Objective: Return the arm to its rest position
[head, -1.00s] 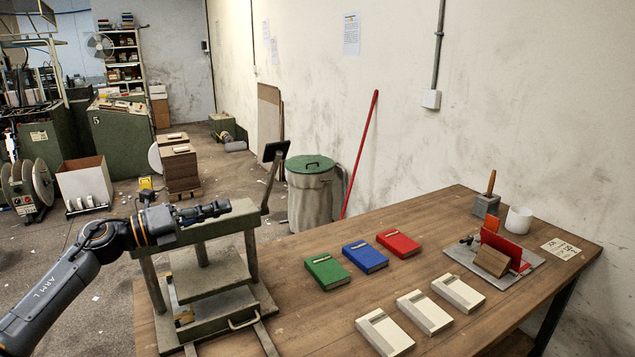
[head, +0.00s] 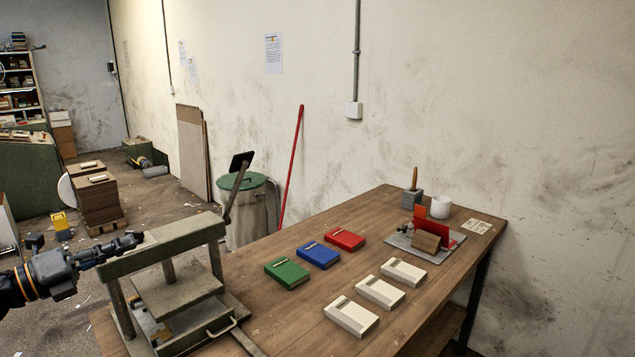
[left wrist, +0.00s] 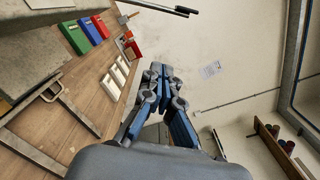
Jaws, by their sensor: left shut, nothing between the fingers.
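My left gripper (head: 128,241) is at the left of the head view, just behind and above the left end of the press's top beam. It is shut and empty. In the left wrist view the gripper (left wrist: 162,72) points toward the wall, its fingers together, clear of the table. My right gripper is in neither view.
The grey press (head: 165,247) stands on the near left of the wooden table (head: 285,318), its lever raised. Green (head: 286,272), blue (head: 318,254) and red (head: 344,238) books and three white blocks (head: 380,291) lie to its right. A lidded bin (head: 245,215) stands behind.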

